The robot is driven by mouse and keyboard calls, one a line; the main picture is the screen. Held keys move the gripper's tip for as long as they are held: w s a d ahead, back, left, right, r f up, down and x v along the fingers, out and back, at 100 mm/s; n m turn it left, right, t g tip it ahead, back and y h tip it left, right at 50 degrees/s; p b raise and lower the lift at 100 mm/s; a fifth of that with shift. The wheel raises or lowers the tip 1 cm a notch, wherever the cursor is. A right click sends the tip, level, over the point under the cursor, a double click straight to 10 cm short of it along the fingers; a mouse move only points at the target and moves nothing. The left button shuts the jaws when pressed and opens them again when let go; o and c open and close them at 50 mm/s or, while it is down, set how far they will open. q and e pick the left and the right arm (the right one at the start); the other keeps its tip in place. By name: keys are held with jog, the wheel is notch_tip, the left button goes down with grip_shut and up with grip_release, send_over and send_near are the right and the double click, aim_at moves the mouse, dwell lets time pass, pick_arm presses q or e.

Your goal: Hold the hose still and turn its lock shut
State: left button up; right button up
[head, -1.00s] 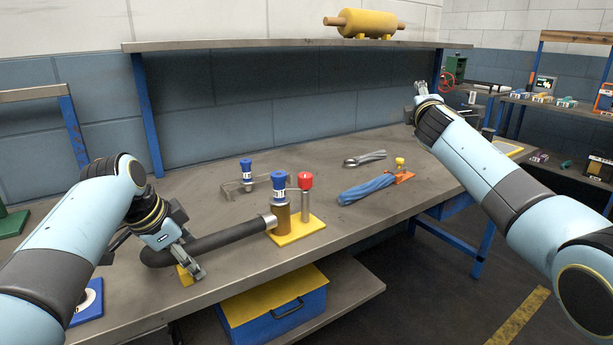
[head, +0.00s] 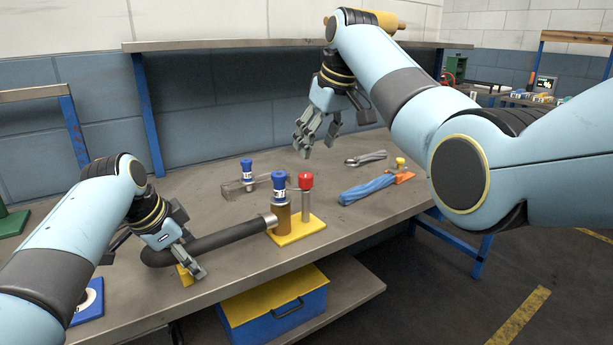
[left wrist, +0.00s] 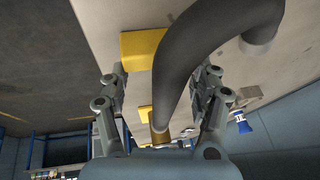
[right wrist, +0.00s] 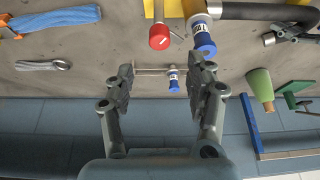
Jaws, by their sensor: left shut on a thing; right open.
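The black hose (head: 225,240) lies along the bench. My left gripper (head: 192,262) is shut on its near left part, above a yellow block (head: 184,274). In the left wrist view the hose (left wrist: 183,65) runs between the two fingers. The hose's far end has a silver collar (head: 270,221), meeting a brass fitting (head: 282,220) with a blue cap (head: 280,181) on a yellow base (head: 296,238). A red-topped post (head: 305,182) stands beside it. My right gripper (head: 318,142) is open and empty, above and behind the fitting. I cannot tell the lock's state.
A wire rack (head: 233,189) with another blue-capped piece (head: 247,170) stands behind. A spanner (head: 366,158) and blue cloth (head: 366,190) lie to the right. A blue and yellow box (head: 275,308) sits below.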

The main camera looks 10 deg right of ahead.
aim_at(307, 175)
jog(key=x, duration=1)
jog(key=shift+f, duration=0.15)
jog(key=shift+d, duration=0.1)
grip_shut()
jog(key=shift+n+g+y, duration=0.3)
jog(key=shift+n+y, duration=0.1)
jog(key=shift+n, duration=1.1)
grip_release()
